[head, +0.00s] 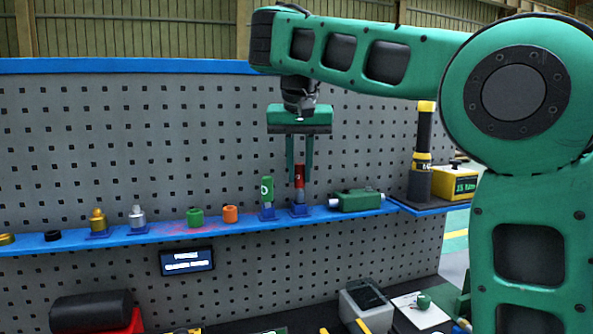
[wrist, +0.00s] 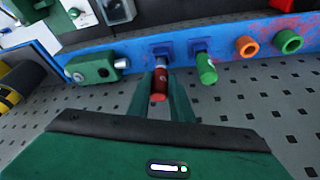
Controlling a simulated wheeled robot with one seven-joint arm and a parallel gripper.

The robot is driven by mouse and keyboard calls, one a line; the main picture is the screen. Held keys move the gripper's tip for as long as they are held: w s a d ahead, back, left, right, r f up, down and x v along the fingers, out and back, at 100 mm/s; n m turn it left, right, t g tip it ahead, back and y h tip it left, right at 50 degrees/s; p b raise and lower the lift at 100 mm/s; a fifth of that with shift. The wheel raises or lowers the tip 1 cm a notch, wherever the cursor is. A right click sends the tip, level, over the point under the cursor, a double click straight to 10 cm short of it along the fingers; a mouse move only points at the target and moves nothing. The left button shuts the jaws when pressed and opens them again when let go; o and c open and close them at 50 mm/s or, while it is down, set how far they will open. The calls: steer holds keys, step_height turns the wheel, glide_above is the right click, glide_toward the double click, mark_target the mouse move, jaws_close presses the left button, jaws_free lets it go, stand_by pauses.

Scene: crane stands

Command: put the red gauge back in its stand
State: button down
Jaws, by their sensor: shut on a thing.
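The red gauge (head: 299,172) is upright between the fingers of my gripper (head: 300,176), which is shut on it. In the wrist view the gauge (wrist: 159,86) points its red end toward the camera, between the fingertips (wrist: 160,82). Its grey metal lower part lines up with a blue stand (head: 299,210) on the blue shelf. The stand also shows in the wrist view (wrist: 161,48). The metal part meets or nearly meets the stand; I cannot tell how deep it sits.
A green gauge (head: 267,188) stands in a blue stand close to the left. A green box-shaped device (head: 357,200) lies close to the right. Orange (head: 230,214) and green rings (head: 195,217) are farther left on the blue shelf (head: 160,235). A pegboard rises behind.

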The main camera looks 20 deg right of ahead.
steer(key=shift+f, duration=1.15)
steer(key=c, duration=1.5)
jaws_free()
steer(key=shift+r, duration=0.1)
steer(key=shift+v, duration=1.1)
steer(key=shift+s+r, duration=0.2)
steer(key=shift+r, duration=0.35)
steer(key=shift+s+a+r, duration=0.2)
steer(key=shift+s+r, duration=0.05)
steer(key=shift+r, duration=0.25)
steer(key=shift+d, duration=0.2)
